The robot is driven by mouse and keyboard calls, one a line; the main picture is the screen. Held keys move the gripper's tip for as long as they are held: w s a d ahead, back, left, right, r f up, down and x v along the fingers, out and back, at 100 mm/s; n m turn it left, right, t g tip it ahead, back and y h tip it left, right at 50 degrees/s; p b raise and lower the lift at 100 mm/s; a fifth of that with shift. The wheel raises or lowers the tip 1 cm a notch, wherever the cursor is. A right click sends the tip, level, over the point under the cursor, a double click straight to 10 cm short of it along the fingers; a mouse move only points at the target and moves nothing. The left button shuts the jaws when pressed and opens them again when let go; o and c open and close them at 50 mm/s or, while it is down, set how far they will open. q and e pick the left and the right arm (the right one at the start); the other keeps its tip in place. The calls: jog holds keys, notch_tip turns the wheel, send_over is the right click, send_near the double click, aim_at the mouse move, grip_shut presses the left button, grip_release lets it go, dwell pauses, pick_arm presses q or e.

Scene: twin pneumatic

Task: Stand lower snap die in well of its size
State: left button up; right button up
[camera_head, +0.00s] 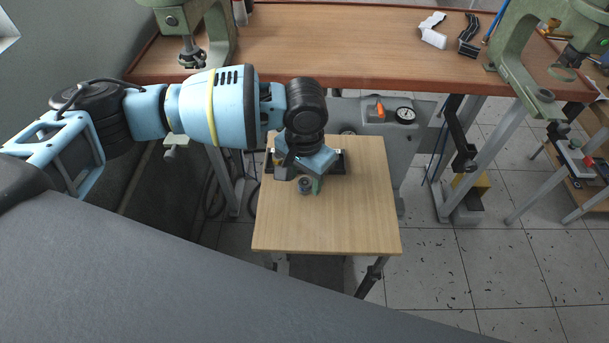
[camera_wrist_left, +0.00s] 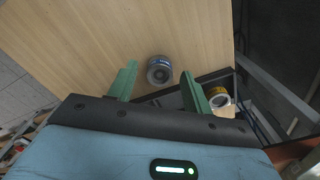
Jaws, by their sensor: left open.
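A small grey cylindrical die (camera_wrist_left: 160,70) with a blue marked band stands on the wooden table; in the head view it shows as a small dark round (camera_head: 305,186). My left gripper (camera_wrist_left: 158,72) is open, its two green fingers apart. The die lies between and just beyond the fingertips, with no visible contact. In the head view the left gripper (camera_head: 304,181) is above the table, its wrist hiding part of it. A black tray (camera_wrist_left: 215,76) lies beside the die, with a yellow-banded round piece (camera_wrist_left: 220,98) in it; its wells are mostly hidden. My right gripper is not in view.
The small wooden table (camera_head: 350,220) is clear toward its front and right. Behind it is a long workbench (camera_head: 330,40) with green presses (camera_head: 215,30). A grey unit with a gauge (camera_head: 405,115) stands behind the small table.

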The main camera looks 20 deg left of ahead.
aim_at(305, 183)
pick_arm(q)
notch_tip(305, 183, up, 12)
jog(key=p, duration=0.1)
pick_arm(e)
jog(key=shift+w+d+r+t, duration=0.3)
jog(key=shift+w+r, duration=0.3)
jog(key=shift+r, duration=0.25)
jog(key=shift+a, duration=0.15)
